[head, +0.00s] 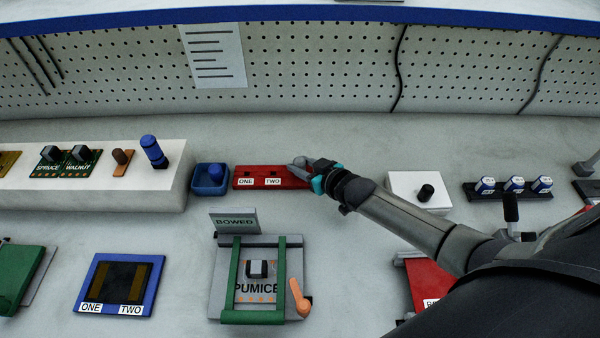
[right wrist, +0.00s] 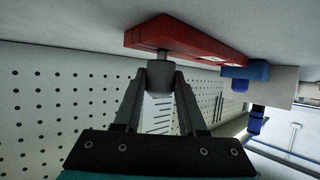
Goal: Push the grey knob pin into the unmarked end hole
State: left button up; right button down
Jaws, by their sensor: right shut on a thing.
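The red block (head: 258,184) lies on the grey bench in the head view, with labels ONE and TWO under its left and middle holes. Its right, unlabelled end is covered by my right gripper (head: 308,166). In the right wrist view my fingers are shut on the grey knob pin (right wrist: 160,76). A short length of its shaft shows between the knob and the red block (right wrist: 190,38). The tip meets the block's near end; I cannot tell how deep it sits. My left gripper is not in view.
A white box with a black knob (head: 408,181) stands to the right, near my forearm. A green-railed fixture holding a PUMICE board (head: 240,268) lies in front. The pegboard (head: 330,70) rises behind.

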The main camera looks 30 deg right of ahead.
jog(key=c, duration=0.8)
grip_release()
jog(key=shift+s+f, duration=0.15)
jog(key=shift+f, duration=0.2)
jog(key=o, duration=0.4)
jog(key=shift+r, duration=0.15)
jog(key=p+v, duration=0.4)
jog(key=v, duration=1.1)
jog(key=shift+r, duration=0.2)
jog(key=shift+a, duration=0.1)
